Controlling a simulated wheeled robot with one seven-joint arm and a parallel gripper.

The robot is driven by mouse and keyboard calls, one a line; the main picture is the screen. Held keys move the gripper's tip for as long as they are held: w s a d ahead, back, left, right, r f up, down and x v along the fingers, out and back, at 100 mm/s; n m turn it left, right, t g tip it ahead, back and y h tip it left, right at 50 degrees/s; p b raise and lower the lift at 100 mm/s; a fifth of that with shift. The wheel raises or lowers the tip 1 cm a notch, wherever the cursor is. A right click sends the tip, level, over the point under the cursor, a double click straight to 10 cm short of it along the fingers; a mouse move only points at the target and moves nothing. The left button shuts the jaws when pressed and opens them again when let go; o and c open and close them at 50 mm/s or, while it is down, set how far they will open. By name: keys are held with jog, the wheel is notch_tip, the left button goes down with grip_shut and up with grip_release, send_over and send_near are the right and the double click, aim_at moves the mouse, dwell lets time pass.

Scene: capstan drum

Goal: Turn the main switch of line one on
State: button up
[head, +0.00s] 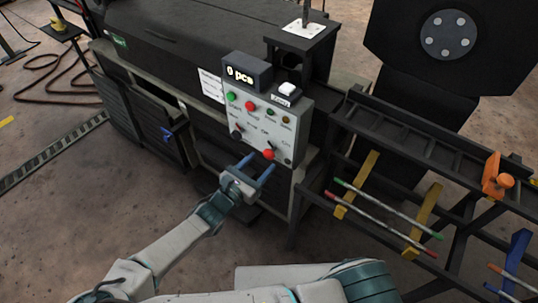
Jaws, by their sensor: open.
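A grey control panel (258,115) stands upright on the dark machine in the middle of the head view. A red switch knob (269,154) sits at its lower right, with labels that seem to read "Off" and "On" near it. A dark knob (237,134) sits at the lower left. A green button (231,96) and a red button (252,105) sit in the upper row with small lamps. My gripper (256,171) is open and empty, just in front of and below the panel's lower part. Whether a fingertip touches the red knob cannot be told.
A display reading "0 pcs" (246,73) stands on top of the panel, beside a white button (288,88). A rack with coloured-tipped rods (385,217) stands close on the right. An orange clamp (497,176) sits further right.

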aim_at(267, 156)
jog(key=x, duration=0.5)
jog(key=c, duration=1)
